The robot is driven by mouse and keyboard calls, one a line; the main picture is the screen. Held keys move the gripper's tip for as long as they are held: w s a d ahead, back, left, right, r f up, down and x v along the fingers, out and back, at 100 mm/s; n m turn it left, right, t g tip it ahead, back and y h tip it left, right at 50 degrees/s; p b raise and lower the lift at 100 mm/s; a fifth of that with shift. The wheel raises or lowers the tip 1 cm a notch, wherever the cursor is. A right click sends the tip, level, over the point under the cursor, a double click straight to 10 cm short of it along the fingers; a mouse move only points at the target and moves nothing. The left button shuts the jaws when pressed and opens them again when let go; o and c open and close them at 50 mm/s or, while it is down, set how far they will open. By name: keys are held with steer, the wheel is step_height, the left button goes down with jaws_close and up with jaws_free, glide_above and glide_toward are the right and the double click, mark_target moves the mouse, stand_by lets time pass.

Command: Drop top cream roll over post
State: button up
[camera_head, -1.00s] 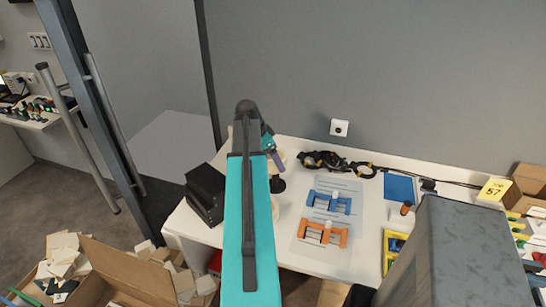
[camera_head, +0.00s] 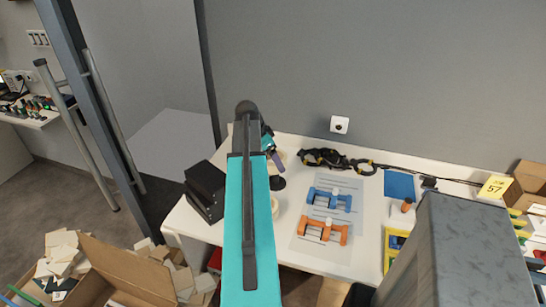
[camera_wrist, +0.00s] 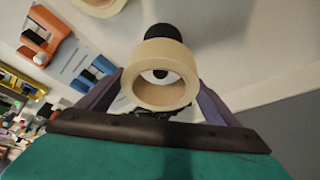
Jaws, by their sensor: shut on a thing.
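In the wrist view my gripper (camera_wrist: 160,100) has its purple fingers on either side of a cream roll (camera_wrist: 152,56) and is shut on it. The roll's open hole faces the camera. A black round part (camera_wrist: 165,33) shows just beyond the roll, and a pale and dark shape shows through the hole; I cannot tell whether the post is inside. Another cream roll (camera_wrist: 98,5) is cut off at the top; it shows beside my arm in the head view (camera_head: 275,206). A black disc (camera_head: 277,183) lies near my purple finger (camera_head: 277,160).
Blue (camera_head: 329,200) and orange (camera_head: 323,230) fixtures stand on a sheet right of my arm. Black boxes (camera_head: 205,190) sit at the table's left edge. Cables and black-yellow gear (camera_head: 335,160) lie along the wall. A grey block (camera_head: 465,250) fills the lower right.

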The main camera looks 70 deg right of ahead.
steer(key=shift+f+b, duration=0.75)
steer(key=shift+f, duration=0.55)
steer(key=o, duration=1.1)
steer(key=shift+r, duration=0.15)
steer(key=shift+r+p, duration=2.15)
steer(key=shift+r, duration=1.7)
